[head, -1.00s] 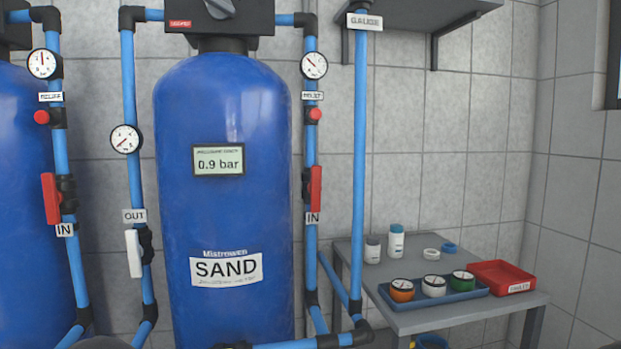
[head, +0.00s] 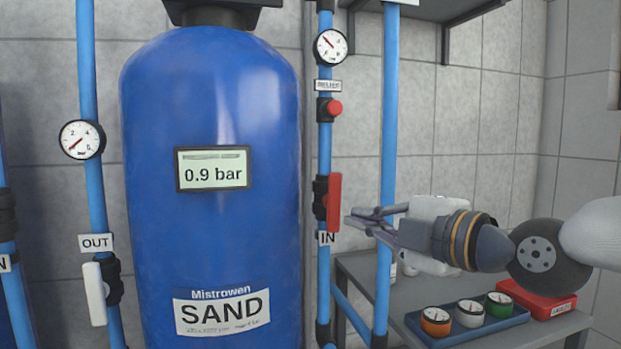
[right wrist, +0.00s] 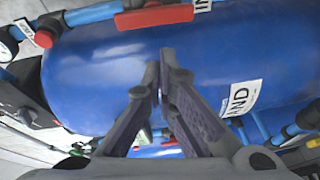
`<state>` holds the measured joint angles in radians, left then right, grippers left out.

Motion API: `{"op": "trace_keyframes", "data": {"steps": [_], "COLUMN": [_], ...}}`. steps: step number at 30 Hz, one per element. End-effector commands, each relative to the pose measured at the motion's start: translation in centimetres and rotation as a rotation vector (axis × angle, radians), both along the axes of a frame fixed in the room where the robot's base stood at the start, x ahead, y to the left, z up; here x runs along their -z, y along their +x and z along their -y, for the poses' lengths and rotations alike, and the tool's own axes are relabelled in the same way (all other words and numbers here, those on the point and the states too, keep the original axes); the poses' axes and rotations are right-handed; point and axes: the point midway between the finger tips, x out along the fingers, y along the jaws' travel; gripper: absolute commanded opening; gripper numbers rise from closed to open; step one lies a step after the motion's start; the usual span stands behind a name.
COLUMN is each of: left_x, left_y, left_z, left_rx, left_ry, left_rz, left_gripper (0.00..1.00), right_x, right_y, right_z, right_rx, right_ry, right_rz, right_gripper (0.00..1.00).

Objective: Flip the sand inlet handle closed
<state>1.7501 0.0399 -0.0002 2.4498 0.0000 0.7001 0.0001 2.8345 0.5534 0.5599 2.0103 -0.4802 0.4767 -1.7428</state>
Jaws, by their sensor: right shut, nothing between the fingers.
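The red sand inlet handle (head: 334,202) stands upright on the blue pipe right of the SAND tank (head: 215,120), just above the IN label (head: 327,239). My right gripper (head: 352,219) reaches in from the right, and its fingertips are just right of the handle's lower part. It is shut and empty. In the right wrist view the gripper (right wrist: 159,72) points at the blue tank, and the red handle (right wrist: 155,17) lies beyond the fingertips near the top edge. The fingers look apart from the handle there. My left gripper is not in view.
A red button (head: 334,109) and a gauge (head: 331,46) sit above the handle on the same pipe. Another blue pipe (head: 388,150) runs close behind my right gripper.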

Motion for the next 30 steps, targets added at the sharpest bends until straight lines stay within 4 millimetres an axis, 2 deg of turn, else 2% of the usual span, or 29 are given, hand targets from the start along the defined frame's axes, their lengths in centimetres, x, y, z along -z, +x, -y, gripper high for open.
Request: {"op": "trace_keyframes", "data": {"steps": [1, 3, 5, 16, 30], "left_x": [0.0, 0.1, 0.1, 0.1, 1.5], "left_y": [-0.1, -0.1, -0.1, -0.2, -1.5], "left_z": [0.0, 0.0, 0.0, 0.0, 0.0], "left_rx": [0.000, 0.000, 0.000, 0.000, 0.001], "left_ry": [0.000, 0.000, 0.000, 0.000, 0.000], "left_rz": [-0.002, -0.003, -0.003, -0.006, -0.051], "left_gripper": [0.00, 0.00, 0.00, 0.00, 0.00], "right_x": [-1.7, -3.4, -4.1, -4.2, -4.0], "right_y": [-0.1, -0.2, -0.3, 0.0, 6.6], "right_z": [0.1, 0.1, 0.2, 0.0, -5.0], "right_rx": [-0.003, -0.008, -0.010, -0.010, -0.009], "right_ry": [-0.017, -0.040, -0.050, -0.054, -0.053], "right_rz": [0.052, 0.108, 0.132, 0.138, 0.134], "right_gripper": [0.00, 0.00, 0.00, 0.00, 0.00]}}
